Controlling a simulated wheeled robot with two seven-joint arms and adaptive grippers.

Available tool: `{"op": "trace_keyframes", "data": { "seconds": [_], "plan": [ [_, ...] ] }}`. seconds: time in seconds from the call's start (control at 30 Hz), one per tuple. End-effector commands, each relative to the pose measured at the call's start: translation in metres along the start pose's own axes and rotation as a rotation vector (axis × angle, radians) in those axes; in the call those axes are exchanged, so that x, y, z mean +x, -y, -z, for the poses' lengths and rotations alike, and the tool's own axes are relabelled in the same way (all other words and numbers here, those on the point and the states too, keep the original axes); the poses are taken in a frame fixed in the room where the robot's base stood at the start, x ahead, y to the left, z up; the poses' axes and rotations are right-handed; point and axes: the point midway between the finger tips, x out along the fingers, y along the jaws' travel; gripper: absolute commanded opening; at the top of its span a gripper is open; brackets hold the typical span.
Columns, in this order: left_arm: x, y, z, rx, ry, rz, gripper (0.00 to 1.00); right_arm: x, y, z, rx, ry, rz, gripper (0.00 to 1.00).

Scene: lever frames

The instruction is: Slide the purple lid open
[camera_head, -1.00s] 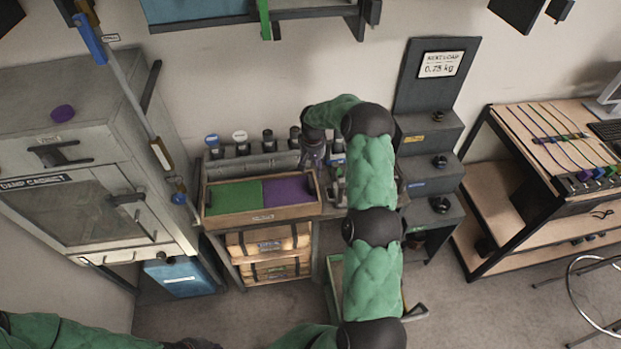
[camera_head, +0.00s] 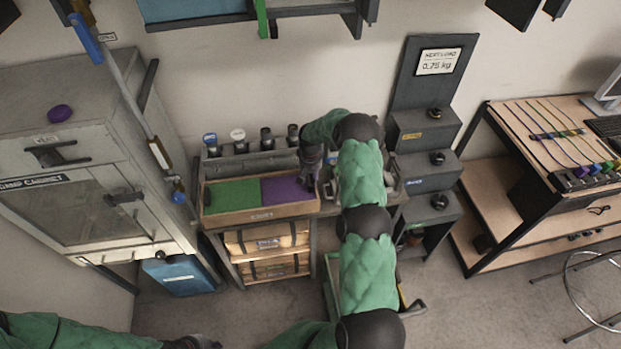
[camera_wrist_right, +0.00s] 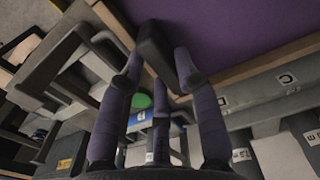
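The purple lid (camera_head: 283,191) lies flat in the right half of a wooden-framed tray (camera_head: 262,214), beside a green lid (camera_head: 232,196). My right gripper (camera_head: 311,177) is low at the purple lid's right end and hides its back right corner. In the right wrist view, the purple lid (camera_wrist_right: 220,35) fills the top. My right fingers (camera_wrist_right: 158,70) are spread on either side of a dark block (camera_wrist_right: 155,45) by the lid; whether they press on it is unclear. My left gripper (camera_head: 195,342) is at the bottom edge, its fingers too small to read.
A dark stepped stand (camera_head: 425,170) with knobs is to the right. A grey cabinet (camera_head: 75,150) is at the left. Wooden cases (camera_head: 267,238) sit below the tray.

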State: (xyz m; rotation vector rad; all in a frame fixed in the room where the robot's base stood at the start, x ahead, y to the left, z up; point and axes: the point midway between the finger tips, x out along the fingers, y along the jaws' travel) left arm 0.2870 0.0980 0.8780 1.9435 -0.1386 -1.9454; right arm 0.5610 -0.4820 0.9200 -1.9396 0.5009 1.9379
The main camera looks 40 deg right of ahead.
Motion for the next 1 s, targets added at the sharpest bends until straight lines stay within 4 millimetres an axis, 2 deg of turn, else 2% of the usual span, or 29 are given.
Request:
{"op": "trace_keyframes", "data": {
  "seconds": [0.03,0.07,0.1,0.33,0.47,0.9,1.0],
  "plan": [
    [0.000,0.000,0.000,0.000,0.000,0.000,0.00,0.000,0.000,0.000,0.000,0.000,0.000,0.09],
    [0.000,0.000,0.000,0.000,0.000,0.000,0.00,0.000,0.000,0.000,0.000,0.000,0.000,0.01],
    [0.000,0.000,0.000,0.000,0.000,0.000,0.00,0.000,0.000,0.000,0.000,0.000,0.000,0.00],
    [0.002,0.001,0.000,0.000,0.000,0.000,0.00,0.001,0.004,0.000,-0.001,0.000,0.000,0.00],
    [0.008,0.003,0.000,0.000,0.000,0.000,0.00,0.001,0.020,0.000,-0.004,0.000,0.001,0.00],
    [0.046,0.016,0.002,0.000,0.000,0.000,0.00,0.004,0.128,0.000,-0.007,-0.001,0.002,0.00],
    [0.051,0.018,0.002,0.000,0.000,0.000,0.00,0.003,0.148,-0.001,-0.006,0.000,0.001,0.00]
  ]
}}
